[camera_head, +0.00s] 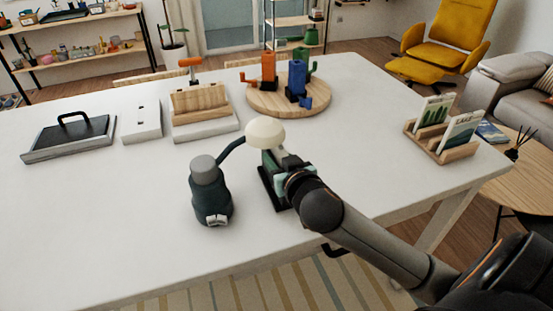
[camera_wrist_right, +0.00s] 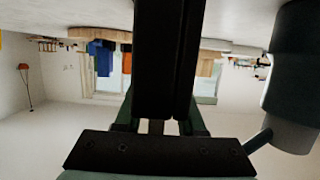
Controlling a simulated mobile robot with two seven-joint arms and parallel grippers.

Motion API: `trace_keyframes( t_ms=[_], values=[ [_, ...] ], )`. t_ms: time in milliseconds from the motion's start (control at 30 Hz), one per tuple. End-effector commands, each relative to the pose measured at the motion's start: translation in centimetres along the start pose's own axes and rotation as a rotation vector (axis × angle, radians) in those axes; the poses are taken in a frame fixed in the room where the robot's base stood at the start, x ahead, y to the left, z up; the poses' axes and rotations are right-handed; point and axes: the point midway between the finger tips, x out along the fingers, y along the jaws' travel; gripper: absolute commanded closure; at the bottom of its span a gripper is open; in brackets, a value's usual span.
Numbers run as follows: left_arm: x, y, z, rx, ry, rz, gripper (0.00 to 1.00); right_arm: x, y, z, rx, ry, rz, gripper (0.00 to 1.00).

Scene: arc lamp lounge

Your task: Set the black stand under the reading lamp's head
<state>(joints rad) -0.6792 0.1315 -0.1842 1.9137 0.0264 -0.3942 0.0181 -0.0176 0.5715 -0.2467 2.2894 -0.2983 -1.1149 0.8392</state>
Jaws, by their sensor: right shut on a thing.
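The reading lamp (camera_head: 211,192) stands upright on the white table, with a dark blue-grey body and a curved arm. Its cream, rounded head (camera_head: 265,132) leans out to the right. My right gripper (camera_head: 283,168) is beside the head and shut on the black stand (camera_head: 270,194). The stand shows as a dark strip just below the head in the picture, partly hidden by the gripper. In the right wrist view the stand (camera_wrist_right: 168,60) fills the middle between the fingers, and the lamp's body (camera_wrist_right: 293,80) is at the right. My left gripper is not in view.
Behind the lamp on the white table (camera_head: 110,220) are a round wooden board (camera_head: 320,101) with orange and blue pieces, a wooden block (camera_head: 200,102), a white box (camera_head: 142,122) and a black-handled tray (camera_head: 70,140). A card rack (camera_head: 440,148) stands at right. The front left is clear.

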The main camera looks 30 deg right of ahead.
Motion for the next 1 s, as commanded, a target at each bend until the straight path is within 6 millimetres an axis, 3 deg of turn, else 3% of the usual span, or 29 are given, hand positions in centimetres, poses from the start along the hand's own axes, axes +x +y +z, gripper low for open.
trace_keyframes(
  t_ms=[167, 200, 467, 800, 1000],
  values=[
    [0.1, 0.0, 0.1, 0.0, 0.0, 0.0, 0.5, 0.1, 0.0, 0.1, 0.001, 0.005, 0.0, 1.0],
    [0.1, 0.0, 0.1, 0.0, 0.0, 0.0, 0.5, 0.1, 0.0, 0.3, 0.0, -0.001, 0.0, 0.6],
    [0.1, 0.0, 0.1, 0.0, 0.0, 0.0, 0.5, 0.1, 0.0, 0.2, 0.0, 0.0, 0.0, 0.31],
    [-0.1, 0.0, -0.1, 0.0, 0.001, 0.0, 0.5, -0.2, 0.0, -0.1, 0.0, 0.0, -0.001, 0.31],
    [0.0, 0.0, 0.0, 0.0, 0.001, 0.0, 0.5, -3.0, 0.0, 0.0, 0.003, 0.0, -0.002, 0.31]
  ],
)
